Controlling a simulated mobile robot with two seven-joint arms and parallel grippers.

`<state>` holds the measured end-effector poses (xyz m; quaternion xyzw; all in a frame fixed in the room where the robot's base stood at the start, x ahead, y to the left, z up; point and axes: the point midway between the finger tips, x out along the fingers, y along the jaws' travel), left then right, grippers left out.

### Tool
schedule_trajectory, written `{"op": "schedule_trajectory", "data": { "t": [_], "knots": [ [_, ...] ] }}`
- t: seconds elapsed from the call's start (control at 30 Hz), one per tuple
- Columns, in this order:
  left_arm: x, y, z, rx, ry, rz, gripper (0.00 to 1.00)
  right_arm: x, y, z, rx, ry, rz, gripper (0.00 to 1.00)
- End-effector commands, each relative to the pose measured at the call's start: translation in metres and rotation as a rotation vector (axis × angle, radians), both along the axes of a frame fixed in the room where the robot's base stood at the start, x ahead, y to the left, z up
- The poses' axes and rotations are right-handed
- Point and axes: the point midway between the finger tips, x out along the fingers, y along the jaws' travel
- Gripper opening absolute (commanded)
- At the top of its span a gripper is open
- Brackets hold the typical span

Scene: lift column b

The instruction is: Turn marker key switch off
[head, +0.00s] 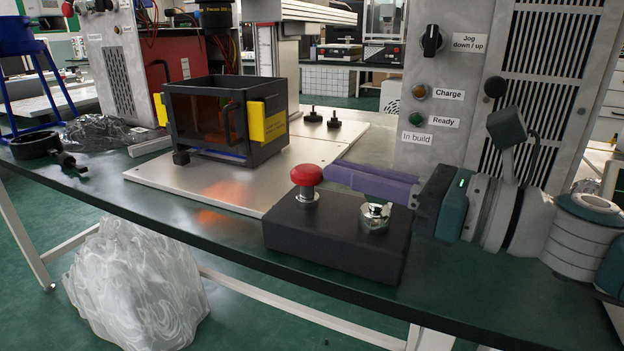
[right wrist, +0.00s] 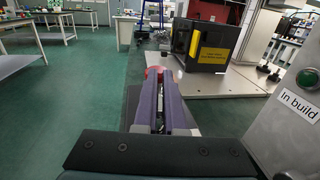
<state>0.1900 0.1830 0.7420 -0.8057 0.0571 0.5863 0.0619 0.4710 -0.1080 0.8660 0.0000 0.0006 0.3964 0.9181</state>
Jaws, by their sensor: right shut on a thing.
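The black control box (head: 335,240) sits on the front edge of the dark green table. It carries a red mushroom button (head: 306,176) on the left and a chrome key switch (head: 375,217) on the right. My right gripper (head: 338,174) reaches in from the right with long purple fingers above the key switch, tips close to the red button. It is shut on the key, which the fingers mostly hide, so its turn angle cannot be read. In the right wrist view the fingers (right wrist: 161,92) are close together, pointing at the red button (right wrist: 153,73). My left gripper is not in view.
A grey panel (head: 450,150) with a jog knob, charge and ready lamps stands behind my right arm. A black open-topped enclosure (head: 205,130) with yellow labels stands on a pale plate (head: 150,174). A plastic-wrapped bundle (head: 140,280) lies below the table.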

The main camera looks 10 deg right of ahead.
Motion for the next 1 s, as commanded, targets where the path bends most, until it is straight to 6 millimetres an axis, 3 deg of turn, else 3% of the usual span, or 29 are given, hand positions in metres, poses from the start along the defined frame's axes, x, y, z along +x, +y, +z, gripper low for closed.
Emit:
{"op": "schedule_trajectory", "data": {
  "t": [0.3, 0.9, 0.93, 1.0],
  "knots": [
    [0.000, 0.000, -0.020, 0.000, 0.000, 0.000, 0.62, -0.003, 0.002, -0.002, -0.001, -0.001, 0.139, 0.00],
    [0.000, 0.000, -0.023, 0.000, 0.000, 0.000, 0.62, -0.004, 0.004, 0.000, 0.000, 0.000, 0.177, 0.00],
    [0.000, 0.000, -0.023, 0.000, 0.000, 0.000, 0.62, -0.004, 0.004, 0.000, 0.000, 0.000, 0.177, 0.11],
    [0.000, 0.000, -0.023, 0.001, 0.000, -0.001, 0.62, -0.004, 0.004, 0.000, 0.000, 0.000, 0.177, 0.19]
  ]
}}
